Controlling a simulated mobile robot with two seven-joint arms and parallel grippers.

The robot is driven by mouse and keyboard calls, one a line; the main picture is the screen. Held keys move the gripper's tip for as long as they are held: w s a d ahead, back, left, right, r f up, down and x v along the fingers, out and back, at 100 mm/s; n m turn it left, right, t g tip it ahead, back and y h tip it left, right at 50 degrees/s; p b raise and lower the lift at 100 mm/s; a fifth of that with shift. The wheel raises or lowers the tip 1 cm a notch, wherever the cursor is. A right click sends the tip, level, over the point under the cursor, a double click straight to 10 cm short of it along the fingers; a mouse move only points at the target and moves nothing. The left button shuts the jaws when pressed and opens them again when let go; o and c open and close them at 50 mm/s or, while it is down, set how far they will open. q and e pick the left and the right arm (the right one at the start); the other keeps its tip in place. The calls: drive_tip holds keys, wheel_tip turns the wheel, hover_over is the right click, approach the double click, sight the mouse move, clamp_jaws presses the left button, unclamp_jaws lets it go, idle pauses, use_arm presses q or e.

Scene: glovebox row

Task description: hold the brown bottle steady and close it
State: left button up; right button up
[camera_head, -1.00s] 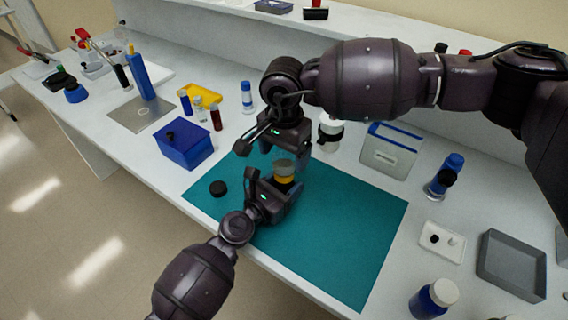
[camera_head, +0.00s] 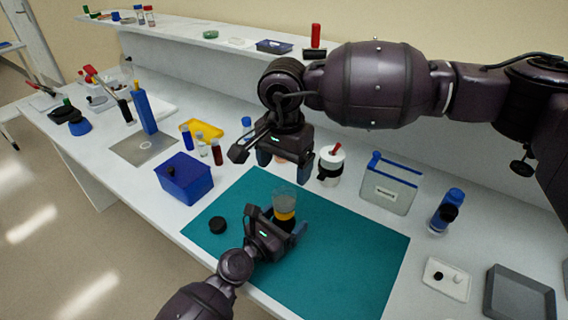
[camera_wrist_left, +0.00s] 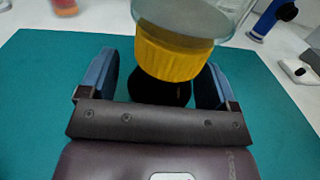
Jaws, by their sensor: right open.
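The dark brown bottle (camera_head: 284,222) stands on the teal mat, with a yellow ribbed band and a clear glassy part above it. In the left wrist view the yellow band (camera_wrist_left: 172,54) hides much of the dark body. My left gripper (camera_head: 276,222) has its blue fingers on either side of the body; whether both touch it I cannot tell. A small black cap (camera_head: 218,225) lies loose on the mat, left of the bottle. My right gripper (camera_head: 285,158) is open and empty, above and behind the bottle, apart from it.
A blue bin (camera_head: 184,180) stands left of the mat (camera_head: 350,250). A white jar with a black band (camera_head: 331,165) and a grey box (camera_head: 390,185) stand behind it. Small vials are at the back left. The mat's right part is clear.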

use_arm(q)
drive_tip(key=shift+s, duration=0.1)
drive_tip(key=v, duration=0.9)
drive_tip(key=shift+s+a+b, duration=0.25)
drive_tip(key=shift+a+b, duration=0.05)
drive_tip(key=shift+s+a, duration=0.3)
drive_tip(key=shift+s, duration=0.05)
